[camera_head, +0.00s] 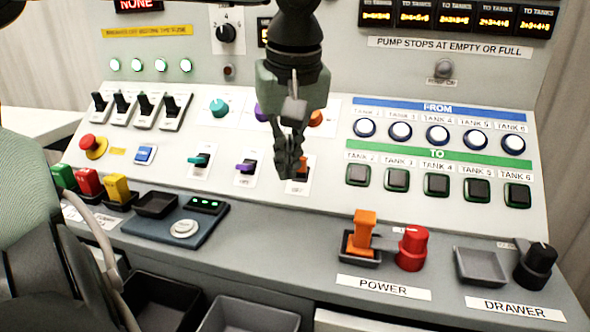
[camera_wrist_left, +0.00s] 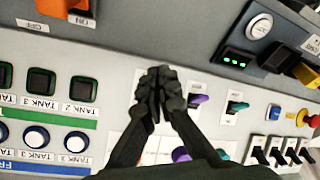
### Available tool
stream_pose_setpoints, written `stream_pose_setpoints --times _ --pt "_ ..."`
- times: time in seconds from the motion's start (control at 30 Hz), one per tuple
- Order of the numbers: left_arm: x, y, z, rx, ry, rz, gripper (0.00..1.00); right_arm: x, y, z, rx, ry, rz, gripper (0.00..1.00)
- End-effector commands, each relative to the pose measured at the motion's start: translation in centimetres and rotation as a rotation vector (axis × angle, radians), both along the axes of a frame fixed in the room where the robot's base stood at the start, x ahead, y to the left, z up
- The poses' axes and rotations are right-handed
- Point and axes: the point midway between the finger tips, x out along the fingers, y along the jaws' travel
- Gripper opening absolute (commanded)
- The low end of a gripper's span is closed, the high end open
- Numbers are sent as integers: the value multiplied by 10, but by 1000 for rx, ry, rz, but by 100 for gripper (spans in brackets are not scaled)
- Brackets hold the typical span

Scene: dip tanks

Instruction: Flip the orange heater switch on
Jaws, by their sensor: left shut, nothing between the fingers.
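The orange heater switch (camera_head: 300,175) sits on a white plate at the right end of a row of small coloured switches on the sloped panel. My left gripper (camera_head: 287,168) hangs in front of it and hides most of it, so its position cannot be told. The gripper's fingers are shut together and empty, tips pointing down at the switch. Whether they touch it is unclear. In the left wrist view the shut fingers (camera_wrist_left: 158,82) cover the spot where the orange switch would show. My right gripper is not in view.
A purple switch (camera_head: 246,166) and a teal switch (camera_head: 200,160) stand to the left. An orange knob (camera_head: 316,118) is above. Tank buttons (camera_head: 437,185) lie to the right. An orange power lever (camera_head: 363,230) and red knob (camera_head: 412,248) rise from the lower ledge.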

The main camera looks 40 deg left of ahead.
Motion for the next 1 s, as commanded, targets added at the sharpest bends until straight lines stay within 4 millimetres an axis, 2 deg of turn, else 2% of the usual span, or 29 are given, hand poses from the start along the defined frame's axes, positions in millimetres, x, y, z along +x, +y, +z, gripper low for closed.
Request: stream_pose_setpoints --times 0.03,0.5,1.0 --pt "-1 -1 10 1 -2 0 0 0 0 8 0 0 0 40" --pt "-12 -7 53 2 -1 0 0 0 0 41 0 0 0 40" --pt "-13 -7 54 1 -1 0 0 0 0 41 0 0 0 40"
